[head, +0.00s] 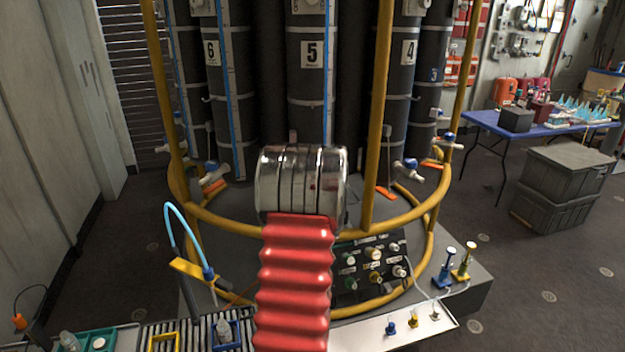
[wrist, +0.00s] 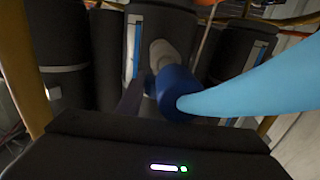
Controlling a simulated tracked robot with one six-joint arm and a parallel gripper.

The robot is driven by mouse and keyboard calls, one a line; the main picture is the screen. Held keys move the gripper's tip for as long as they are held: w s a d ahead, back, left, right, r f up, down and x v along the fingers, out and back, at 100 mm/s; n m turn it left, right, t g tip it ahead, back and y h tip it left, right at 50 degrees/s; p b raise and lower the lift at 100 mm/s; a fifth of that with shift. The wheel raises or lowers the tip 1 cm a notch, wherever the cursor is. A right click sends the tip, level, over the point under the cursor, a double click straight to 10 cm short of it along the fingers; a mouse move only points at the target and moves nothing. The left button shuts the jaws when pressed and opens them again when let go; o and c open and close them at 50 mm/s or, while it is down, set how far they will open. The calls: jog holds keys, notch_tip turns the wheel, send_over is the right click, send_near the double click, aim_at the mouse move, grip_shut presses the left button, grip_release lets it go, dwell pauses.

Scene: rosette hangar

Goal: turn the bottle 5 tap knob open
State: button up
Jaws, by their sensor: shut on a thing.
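Bottle 5 (head: 311,90) is a tall dark cylinder with a number plate, behind the yellow rails. Its tap is hidden behind my arm in the head view. In the wrist view a grey tap body (wrist: 168,58) sticks out from a dark bottle, with a round dark blue knob (wrist: 178,92) in front of it. My gripper (wrist: 150,95) is at this knob and shut on it. One dark finger shows along the knob's left side; the other finger is not clear. A light blue tube-like piece (wrist: 250,88) runs from the knob to the right edge. The gripper is hidden in the head view.
Yellow rails (head: 376,120) ring the bottles. Bottle 6 (head: 222,90) and bottle 4 (head: 402,90) stand either side, with taps low down. A valve panel (head: 370,268) is below right. A light blue hose (head: 188,232) arches at lower left.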

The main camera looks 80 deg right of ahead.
jog(key=shift+s+d+n+t+y, duration=0.1)
jog(key=shift+s+n+t+y, duration=0.1)
jog(key=shift+n+t+y, duration=1.2)
jog(key=shift+s+d+n+t+y, duration=0.15)
jog(key=shift+n+t+y, duration=0.75)
jog(key=shift+t, duration=1)
jog(key=shift+a+r+n+t+y, duration=0.1)
jog(key=shift+n+t+y, duration=1.4)
jog(key=shift+n+y, duration=0.45)
jog(key=shift+w+n+t+y, duration=0.1)
jog(key=shift+n+t+y, duration=0.2)
jog(key=shift+y, duration=0.15)
jog(key=o, duration=0.8)
jog(key=shift+o, duration=1.3)
jog(key=shift+w+a, duration=0.1)
jog(key=v, duration=1.4)
